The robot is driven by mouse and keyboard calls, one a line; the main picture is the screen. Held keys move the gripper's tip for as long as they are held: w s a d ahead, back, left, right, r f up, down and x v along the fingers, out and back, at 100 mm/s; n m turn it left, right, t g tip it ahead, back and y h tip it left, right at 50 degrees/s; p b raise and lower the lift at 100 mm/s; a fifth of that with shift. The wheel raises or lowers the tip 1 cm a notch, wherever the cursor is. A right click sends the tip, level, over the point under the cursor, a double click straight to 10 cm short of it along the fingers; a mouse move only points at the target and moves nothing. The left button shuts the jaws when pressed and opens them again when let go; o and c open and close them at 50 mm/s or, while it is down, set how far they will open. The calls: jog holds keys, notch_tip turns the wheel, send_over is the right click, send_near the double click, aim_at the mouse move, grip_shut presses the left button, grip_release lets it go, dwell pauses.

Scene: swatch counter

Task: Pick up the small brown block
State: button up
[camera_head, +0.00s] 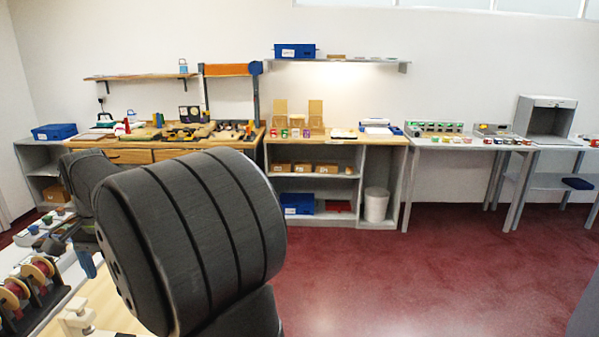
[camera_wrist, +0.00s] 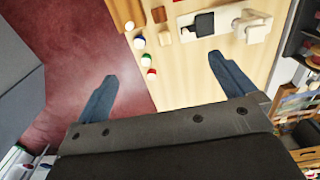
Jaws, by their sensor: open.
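In the wrist view my gripper (camera_wrist: 161,70) is open, with its two blue fingers wide apart and nothing between them. A small brown block (camera_wrist: 187,36) appears to lie on the pale wooden counter (camera_wrist: 190,78), beyond the fingertips and between their lines. It looks like a small reddish-brown square, apart from my gripper. In the head view my dark arm covers much of the lower left. A blue finger (camera_head: 86,262) shows there behind the arm, over the counter; I cannot make out the brown block in that view.
Several small round pots with coloured tops (camera_wrist: 146,60) stand along the counter's left edge. A dark pad (camera_wrist: 198,24) and a white fixture (camera_wrist: 252,26) are right of the block. Red spools (camera_head: 38,268) stand at the head view's left. Open red floor (camera_head: 440,275) lies right.

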dwell(0.4)
jog(key=c, duration=0.8)
jog(key=shift+o, duration=0.2)
jog(key=f+n, duration=0.6)
jog(key=f, duration=0.2)
jog(key=f+n, duration=0.6)
jog(key=f, duration=0.3)
jog(key=d+f+n, duration=0.1)
jog(key=f+n, duration=0.5)
jog(key=f, duration=0.3)
jog(key=shift+w, duration=0.1)
jog(key=shift+f, duration=2.65)
